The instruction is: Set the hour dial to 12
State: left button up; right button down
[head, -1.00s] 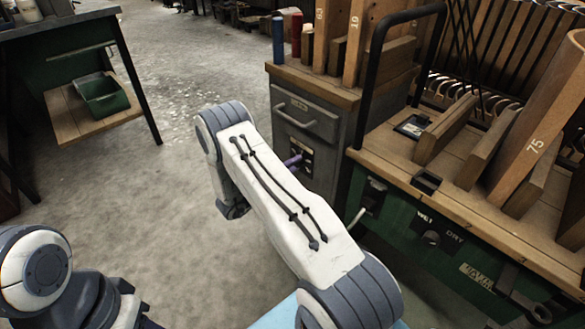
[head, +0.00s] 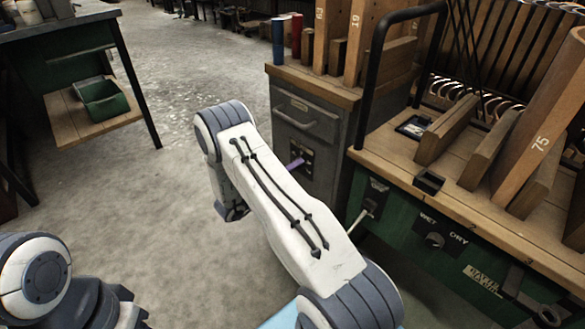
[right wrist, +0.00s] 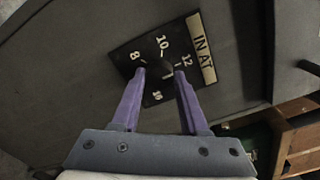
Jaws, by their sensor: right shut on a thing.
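The hour dial is a dark knob (right wrist: 167,68) on a black square plate (right wrist: 151,91) with white numbers 8, 10, 12 and 16, under a pale label reading "IN AT" (right wrist: 201,48). In the head view its panel (head: 308,160) is on the grey cabinet's front, partly hidden by my right arm. My right gripper (right wrist: 160,72) has its purple fingers on either side of the knob and is shut on it. A purple finger also shows in the head view (head: 296,163). I cannot make out where the knob points. My left arm is at lower left; its gripper is out of view.
The grey cabinet (head: 298,123) has a drawer handle above the dial and coloured cylinders on top. A wooden bench (head: 393,160) with a green WET/DRY panel (head: 437,240) and a black rail stands close on the right. The floor to the left is clear.

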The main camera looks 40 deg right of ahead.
jog(key=shift+f, duration=0.1)
jog(key=shift+c, duration=2.1)
grip_release()
jog(key=a+p, duration=0.2)
jog(key=a, duration=0.8)
jog(key=shift+s+a, duration=0.25)
jog(key=shift+s, duration=0.2)
